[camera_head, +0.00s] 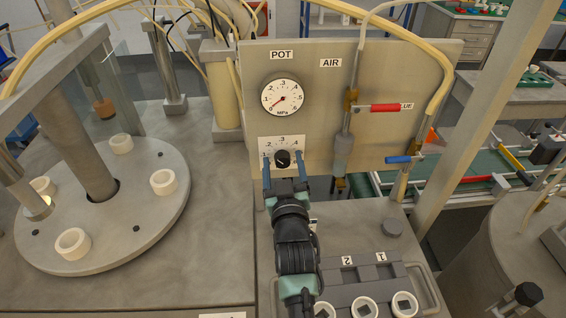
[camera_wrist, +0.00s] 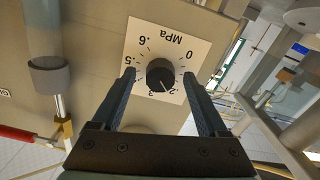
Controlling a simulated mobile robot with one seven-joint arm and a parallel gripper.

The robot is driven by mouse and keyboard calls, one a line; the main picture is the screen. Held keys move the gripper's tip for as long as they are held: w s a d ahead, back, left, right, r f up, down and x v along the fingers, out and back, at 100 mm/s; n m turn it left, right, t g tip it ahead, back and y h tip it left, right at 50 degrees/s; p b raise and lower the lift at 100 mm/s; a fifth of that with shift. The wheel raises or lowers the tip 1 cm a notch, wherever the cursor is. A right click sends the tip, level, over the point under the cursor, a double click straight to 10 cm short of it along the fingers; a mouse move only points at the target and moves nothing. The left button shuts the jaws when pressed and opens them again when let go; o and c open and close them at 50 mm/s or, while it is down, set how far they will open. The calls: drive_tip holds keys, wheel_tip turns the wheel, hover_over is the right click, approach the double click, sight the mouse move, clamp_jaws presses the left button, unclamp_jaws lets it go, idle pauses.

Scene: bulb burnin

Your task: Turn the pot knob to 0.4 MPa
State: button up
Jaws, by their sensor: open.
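The black pot knob (camera_head: 283,158) sits on a white scale plate (camera_head: 270,142) under the POT label (camera_head: 281,55). In the wrist view the knob (camera_wrist: 160,74) appears upside down, and its light pointer line aims near the .2 mark. The round pressure gauge (camera_head: 283,97) above it has a red needle pointing lower left, near the zero end. My gripper (camera_head: 283,162) is open at the knob. In the wrist view its fingertips (camera_wrist: 160,77) stand on either side of the knob, with a visible gap on each side.
Right of the knob on the panel (camera_head: 320,90) are a vertical tube, a red-handled valve (camera_head: 385,108) and a blue-handled valve (camera_head: 399,159). A round turntable (camera_head: 105,240) with white rings lies left. A numbered holder (camera_head: 365,285) with white rings stands below right.

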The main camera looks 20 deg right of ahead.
clamp_jaws()
idle(0.3)
drive_tip(key=m+b, duration=0.1)
drive_tip(key=m, duration=0.2)
drive_tip(key=shift+f+m, duration=0.1)
drive_tip(key=shift+m, duration=0.3)
drive_tip(key=m, duration=0.4)
drive_tip(key=shift+m+b, duration=0.3)
drive_tip(key=m, duration=0.4)
drive_tip(key=shift+p, duration=0.35)
drive_tip(key=m, duration=0.5)
drive_tip(key=shift+s+d+p, duration=0.1)
drive_tip(key=shift+d+p, duration=0.05)
drive_tip(key=shift+p, duration=0.2)
drive_tip(key=shift+m, duration=0.3)
